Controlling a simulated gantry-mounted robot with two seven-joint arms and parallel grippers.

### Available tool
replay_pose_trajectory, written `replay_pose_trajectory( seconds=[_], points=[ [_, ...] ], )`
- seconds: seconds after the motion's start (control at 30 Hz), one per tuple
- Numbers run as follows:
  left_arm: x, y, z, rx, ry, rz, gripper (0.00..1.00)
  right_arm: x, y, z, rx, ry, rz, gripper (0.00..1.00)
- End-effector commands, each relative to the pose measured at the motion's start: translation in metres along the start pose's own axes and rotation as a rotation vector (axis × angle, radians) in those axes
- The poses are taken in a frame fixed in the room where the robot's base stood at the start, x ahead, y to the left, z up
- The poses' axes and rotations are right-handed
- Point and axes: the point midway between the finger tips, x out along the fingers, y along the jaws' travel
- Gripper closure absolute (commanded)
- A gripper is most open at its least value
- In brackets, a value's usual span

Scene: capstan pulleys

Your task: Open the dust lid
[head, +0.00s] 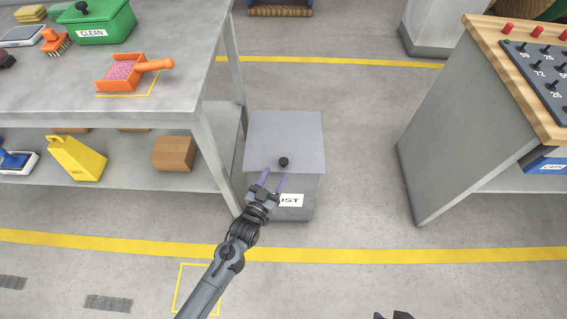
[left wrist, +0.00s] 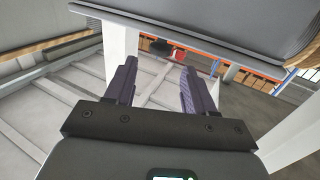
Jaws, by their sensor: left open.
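The dust bin (head: 297,209) is a grey box on the floor, with a partly hidden label ending in "ST". Its flat grey lid (head: 284,132) looks shut and has a round black knob (head: 283,161) near the front edge. My left gripper (head: 273,178) is open and empty at the front of the bin, its purple fingertips just short of the knob in the picture. I cannot tell whether they touch the bin. The open fingers also show in the left wrist view (left wrist: 158,70). A dark piece at the bottom edge of the head view may be my right gripper (head: 393,315), mostly cut off.
A grey workbench (head: 185,85) with a lower shelf stands close along the bin's left side. A wood-topped cabinet (head: 450,125) stands to the right, with clear floor between. An orange dustpan (head: 118,83) and a green box (head: 103,27) are on the bench.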

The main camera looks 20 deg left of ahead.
Motion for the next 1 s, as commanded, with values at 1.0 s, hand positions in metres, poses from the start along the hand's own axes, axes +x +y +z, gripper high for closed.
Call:
replay_pose_trajectory(
  seconds=[1.0],
  points=[
    [0.074,0.000,0.000,-0.001,0.000,0.000,0.60,0.036,-0.001,0.012,-0.001,-0.002,0.001,0.57]
  ],
)
